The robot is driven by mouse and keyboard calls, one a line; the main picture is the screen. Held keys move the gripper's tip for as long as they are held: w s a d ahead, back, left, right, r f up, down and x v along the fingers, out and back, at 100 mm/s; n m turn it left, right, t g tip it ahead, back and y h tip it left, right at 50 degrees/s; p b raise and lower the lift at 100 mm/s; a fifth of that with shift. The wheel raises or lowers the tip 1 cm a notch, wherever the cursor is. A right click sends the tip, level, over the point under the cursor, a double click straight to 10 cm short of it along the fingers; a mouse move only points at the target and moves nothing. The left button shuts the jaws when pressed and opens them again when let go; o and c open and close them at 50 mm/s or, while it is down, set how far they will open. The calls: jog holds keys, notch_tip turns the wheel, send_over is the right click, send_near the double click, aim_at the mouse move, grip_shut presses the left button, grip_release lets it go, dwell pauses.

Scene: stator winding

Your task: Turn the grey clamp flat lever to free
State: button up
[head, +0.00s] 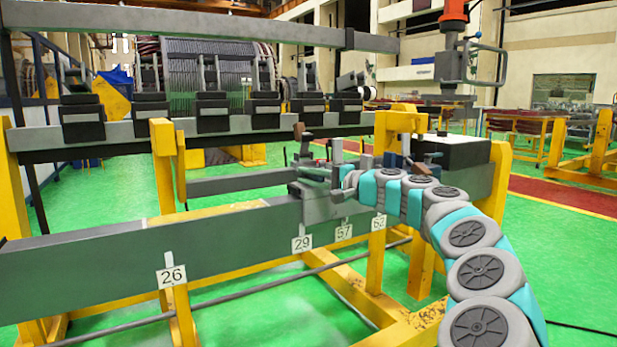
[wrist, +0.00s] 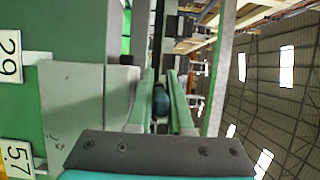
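The grey clamp (head: 322,207) sits on the long grey beam in the head view, beside the labels 29 and 57. A grey block, apparently this clamp, fills the left of the wrist view (wrist: 88,105). My gripper (head: 335,172) is at the clamp's upper right side, partly hidden by my arm. In the wrist view my gripper's two fingers (wrist: 161,88) are spread apart, with a dark blue rounded knob (wrist: 160,102) between them. The knob nearly fills the gap; I cannot tell whether both fingers touch it. The lever's flat part is not clear.
The long grey beam (head: 130,260) runs across the front on yellow supports. A second bar with several black clamps (head: 211,112) stands behind. A red-topped tool (head: 452,60) hangs at upper right.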

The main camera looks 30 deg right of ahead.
jog(key=shift+o, duration=0.9)
jog(key=shift+w+a, duration=0.1)
jog(key=v, duration=0.7)
jog(key=shift+s+b, duration=0.35)
jog(key=shift+b, duration=0.05)
